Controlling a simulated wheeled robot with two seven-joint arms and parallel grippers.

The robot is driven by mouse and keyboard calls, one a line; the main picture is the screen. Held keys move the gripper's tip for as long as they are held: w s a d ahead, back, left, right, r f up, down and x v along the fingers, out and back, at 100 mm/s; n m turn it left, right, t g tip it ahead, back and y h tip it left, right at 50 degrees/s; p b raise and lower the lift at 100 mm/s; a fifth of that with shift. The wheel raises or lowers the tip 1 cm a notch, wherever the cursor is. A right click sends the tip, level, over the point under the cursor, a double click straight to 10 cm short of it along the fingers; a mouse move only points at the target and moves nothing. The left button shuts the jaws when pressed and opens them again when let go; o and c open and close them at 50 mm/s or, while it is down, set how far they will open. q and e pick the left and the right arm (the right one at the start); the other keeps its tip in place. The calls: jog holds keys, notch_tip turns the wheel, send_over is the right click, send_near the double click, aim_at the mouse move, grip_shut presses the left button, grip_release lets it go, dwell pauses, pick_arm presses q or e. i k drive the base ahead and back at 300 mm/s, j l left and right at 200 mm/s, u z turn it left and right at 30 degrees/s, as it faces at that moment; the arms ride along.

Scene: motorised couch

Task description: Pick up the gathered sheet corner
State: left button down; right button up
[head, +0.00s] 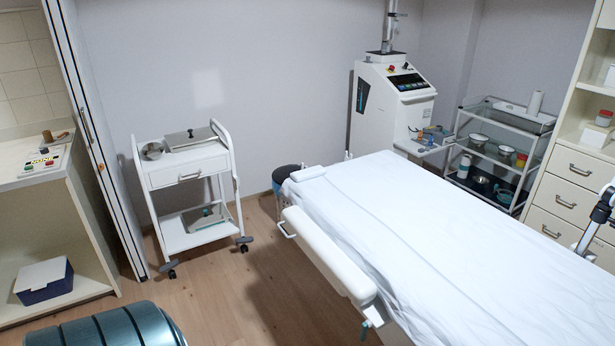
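A white sheet (440,235) lies over the couch and shows long shallow creases. Its near left edge hangs down beside the white padded side rail (325,252). I cannot make out a distinctly gathered corner; the sheet's near end runs out of the picture at the bottom right. A black and white part at the right edge looks like my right gripper (592,228), cut off by the frame. It appears above the couch's right side, and I cannot tell its opening or whether it touches the sheet. My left gripper is not in view.
A white trolley (185,178) stands at the left wall. A white machine (390,108) stands behind the couch. A wire shelf (505,118) with bowls and a drawer cabinet (565,200) line the right. A teal ribbed object (110,328) is at bottom left. Wooden floor (225,290) lies clear between.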

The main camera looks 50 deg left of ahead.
aim_at(301, 176)
jog(key=u, duration=1.55)
